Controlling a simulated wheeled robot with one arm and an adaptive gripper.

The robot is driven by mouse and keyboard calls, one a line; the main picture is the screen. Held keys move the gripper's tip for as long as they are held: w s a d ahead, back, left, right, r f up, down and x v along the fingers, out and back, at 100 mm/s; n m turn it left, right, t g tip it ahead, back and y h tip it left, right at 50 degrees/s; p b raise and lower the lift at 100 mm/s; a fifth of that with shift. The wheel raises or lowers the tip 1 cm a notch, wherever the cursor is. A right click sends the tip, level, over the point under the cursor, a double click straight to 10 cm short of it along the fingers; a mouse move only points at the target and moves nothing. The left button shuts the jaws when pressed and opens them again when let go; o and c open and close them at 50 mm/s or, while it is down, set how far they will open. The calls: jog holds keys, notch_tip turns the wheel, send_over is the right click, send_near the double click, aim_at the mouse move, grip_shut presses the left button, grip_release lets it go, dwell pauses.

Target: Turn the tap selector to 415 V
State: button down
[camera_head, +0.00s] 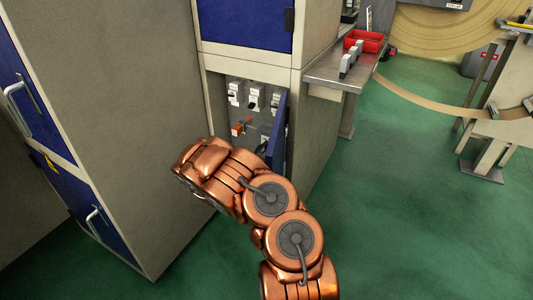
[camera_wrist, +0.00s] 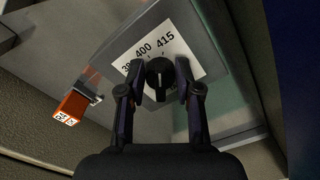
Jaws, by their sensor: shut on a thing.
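The tap selector is a dark round knob (camera_wrist: 159,73) on a white scale plate (camera_wrist: 190,62) in the wrist view. The plate reads 400 and 415, with a partly hidden number at the left. A pale line on the knob runs roughly up and down the picture, towards the 415 side; its exact setting is hard to tell. My gripper (camera_wrist: 160,80) has one finger on each side of the knob and is shut on it. In the head view my copper arm reaches to the open cabinet compartment (camera_head: 243,84) and hides the gripper and selector.
An orange block with a white label (camera_wrist: 70,108) sticks out left of the plate; it also shows in the head view (camera_head: 237,130). An open blue door (camera_head: 278,130) stands right of the compartment. A bench (camera_head: 325,72) with a red tray (camera_head: 366,40) is beyond.

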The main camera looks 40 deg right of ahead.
jog(key=shift+f+m+b, duration=0.15)
jog(key=shift+m+b, duration=0.2)
jog(key=shift+m, duration=0.55)
jog(key=shift+s, duration=0.1)
jog(key=c, duration=0.8)
grip_release()
jog(key=shift+v, duration=6)
